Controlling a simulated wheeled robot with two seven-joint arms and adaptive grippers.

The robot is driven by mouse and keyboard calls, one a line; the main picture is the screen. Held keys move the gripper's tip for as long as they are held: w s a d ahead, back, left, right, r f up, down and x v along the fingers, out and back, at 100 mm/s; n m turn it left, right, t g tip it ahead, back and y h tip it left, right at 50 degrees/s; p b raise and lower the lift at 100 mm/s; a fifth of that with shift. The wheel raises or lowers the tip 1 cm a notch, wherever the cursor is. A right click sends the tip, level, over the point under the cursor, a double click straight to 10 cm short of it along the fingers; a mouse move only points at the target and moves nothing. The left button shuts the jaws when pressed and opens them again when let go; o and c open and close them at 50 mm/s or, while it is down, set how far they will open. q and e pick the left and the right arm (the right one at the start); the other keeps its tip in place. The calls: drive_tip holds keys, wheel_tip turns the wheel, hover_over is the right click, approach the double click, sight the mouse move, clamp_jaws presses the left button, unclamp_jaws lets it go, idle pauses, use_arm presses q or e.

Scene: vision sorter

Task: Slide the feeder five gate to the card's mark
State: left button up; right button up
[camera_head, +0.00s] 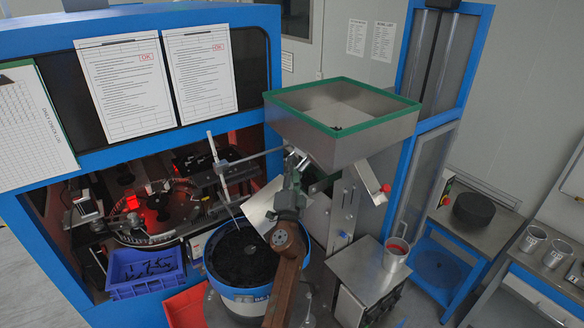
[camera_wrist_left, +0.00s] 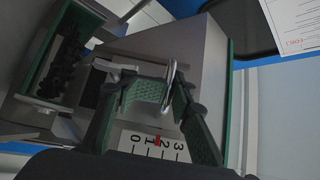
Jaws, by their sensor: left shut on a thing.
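The feeder hopper (camera_head: 390,127) is a grey metal bin with a green rim, in the middle of the head view. My left gripper (camera_head: 295,160) is at its lower left side. In the left wrist view my left gripper (camera_wrist_left: 168,92) has its green-padded fingers shut on the gate's bright metal handle (camera_wrist_left: 171,72). Behind the fingers is a white scale card (camera_wrist_left: 145,152) numbered 0 to 3, with a red mark (camera_wrist_left: 157,140) between 1 and 2. The fingers partly cover the card, and I cannot tell where the gate's edge stands against it. My right gripper is not in view.
A round bowl of dark parts (camera_head: 240,255) stands below the hopper. A blue crate (camera_head: 140,270) is at its left. The blue-framed machine (camera_head: 95,165) fills the left.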

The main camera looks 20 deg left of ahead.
use_arm(q)
drive_tip(key=v, duration=0.7)
drive_tip(key=shift+s, duration=0.2)
drive_tip(key=shift+f, duration=0.15)
